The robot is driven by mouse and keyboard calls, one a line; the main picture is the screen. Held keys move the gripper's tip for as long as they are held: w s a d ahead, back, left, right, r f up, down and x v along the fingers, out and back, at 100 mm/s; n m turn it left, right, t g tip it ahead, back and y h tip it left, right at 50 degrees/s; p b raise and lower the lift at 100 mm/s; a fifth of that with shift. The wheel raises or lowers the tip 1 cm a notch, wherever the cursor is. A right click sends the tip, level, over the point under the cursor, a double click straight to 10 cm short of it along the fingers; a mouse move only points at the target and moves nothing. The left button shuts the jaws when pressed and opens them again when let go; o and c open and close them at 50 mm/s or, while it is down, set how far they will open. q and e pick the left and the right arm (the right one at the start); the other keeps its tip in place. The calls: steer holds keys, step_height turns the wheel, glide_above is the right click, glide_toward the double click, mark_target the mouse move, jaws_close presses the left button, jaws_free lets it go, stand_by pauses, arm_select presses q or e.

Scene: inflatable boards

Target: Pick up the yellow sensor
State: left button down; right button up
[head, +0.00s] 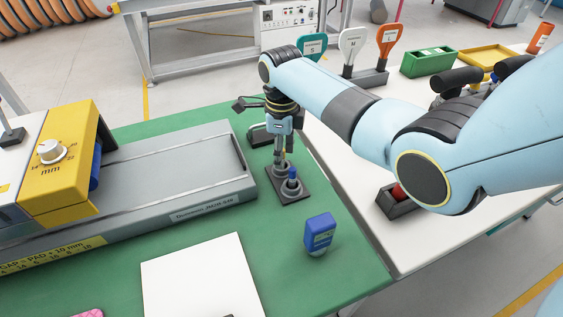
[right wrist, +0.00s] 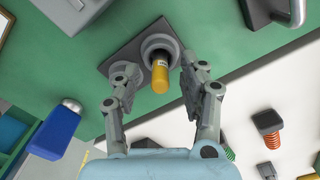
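The yellow sensor (right wrist: 160,76) is a short yellow cylinder with a dark collar, seated in a grey round socket on a dark plate (right wrist: 116,58). My right gripper (right wrist: 158,84) is open, pointing down over the plate, with one finger on each side of the sensor. Gaps show beside the sensor, so the fingers do not look closed on it. In the head view the right gripper (head: 282,158) is over the back of the plate (head: 292,196) and mostly hides the sensor. A blue-topped pin (head: 292,176) stands in the nearer socket. My left gripper is not in view.
A blue device (head: 319,233) stands in front of the plate on the green table. A grey tray unit (head: 180,165) lies to the left. A white sheet (head: 203,278) is in front. A white table (head: 425,235) with holders and bins is on the right.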

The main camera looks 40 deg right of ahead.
jaws_close()
